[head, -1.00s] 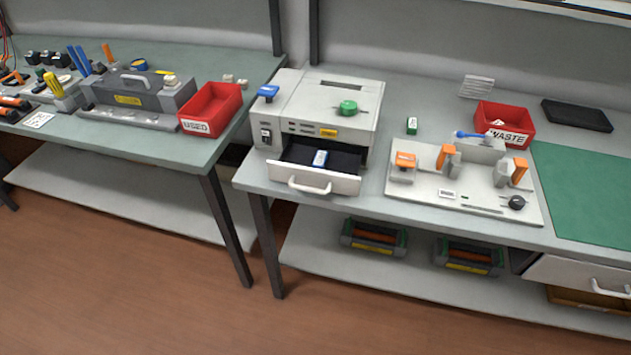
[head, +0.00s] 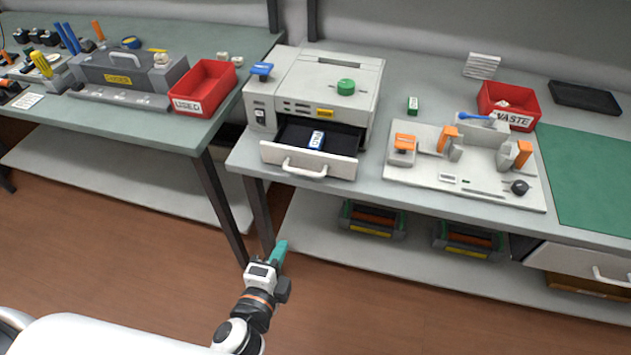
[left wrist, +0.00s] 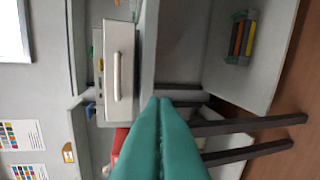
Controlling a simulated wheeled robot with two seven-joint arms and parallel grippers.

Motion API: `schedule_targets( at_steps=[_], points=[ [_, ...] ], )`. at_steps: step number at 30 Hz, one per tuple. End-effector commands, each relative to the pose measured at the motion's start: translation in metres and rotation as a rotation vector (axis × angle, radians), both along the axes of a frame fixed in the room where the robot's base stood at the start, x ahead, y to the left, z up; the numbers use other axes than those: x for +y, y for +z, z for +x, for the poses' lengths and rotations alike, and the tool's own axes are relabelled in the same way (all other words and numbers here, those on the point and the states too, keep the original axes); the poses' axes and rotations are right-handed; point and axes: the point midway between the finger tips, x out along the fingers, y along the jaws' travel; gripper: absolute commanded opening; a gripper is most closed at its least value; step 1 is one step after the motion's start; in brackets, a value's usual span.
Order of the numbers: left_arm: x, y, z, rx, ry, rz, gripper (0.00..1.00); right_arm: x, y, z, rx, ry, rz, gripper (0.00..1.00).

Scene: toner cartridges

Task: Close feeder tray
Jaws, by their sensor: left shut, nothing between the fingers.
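The feeder tray (head: 309,159) is a white-fronted drawer with a dark inside, pulled out of the grey-white machine (head: 322,82) on the bench. A small blue and white item (head: 317,140) lies in it. The tray's handle shows on its front. In the left wrist view the tray front (left wrist: 118,60) and its handle stand upright in the picture, beyond my fingertips. My left gripper (head: 282,246), with teal fingers, is shut and empty, in front of and below the bench edge, apart from the tray. My right gripper is not in view.
A red used bin (head: 203,88) stands left of the machine on the other bench. A fixture board (head: 462,170) and a red waste bin (head: 508,104) stand to the right. The lower shelf (head: 400,255) holds toner cartridges. A table leg (head: 259,215) is near my left gripper.

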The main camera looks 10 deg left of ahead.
Motion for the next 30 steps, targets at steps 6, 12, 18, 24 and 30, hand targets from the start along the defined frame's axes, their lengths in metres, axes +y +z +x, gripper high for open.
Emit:
schedule_targets(
  at_steps=[6, 12, 18, 24, 30],
  points=[
    [0.005, 0.048, 0.002, -0.098, 0.006, 0.079, 0.00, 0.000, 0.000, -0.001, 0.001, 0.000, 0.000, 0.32],
    [0.005, 0.049, 0.024, -0.102, 0.006, 0.081, 0.00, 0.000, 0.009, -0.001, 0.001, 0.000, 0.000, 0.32],
    [0.004, 0.043, 0.066, -0.101, 0.006, 0.079, 0.00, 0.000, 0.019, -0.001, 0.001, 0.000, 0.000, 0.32],
    [0.004, 0.038, 0.106, -0.100, 0.007, 0.077, 0.00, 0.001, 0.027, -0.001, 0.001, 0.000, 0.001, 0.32],
    [0.003, 0.042, 0.131, -0.099, 0.006, 0.077, 0.00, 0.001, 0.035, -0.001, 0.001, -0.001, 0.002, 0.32]
  ],
)
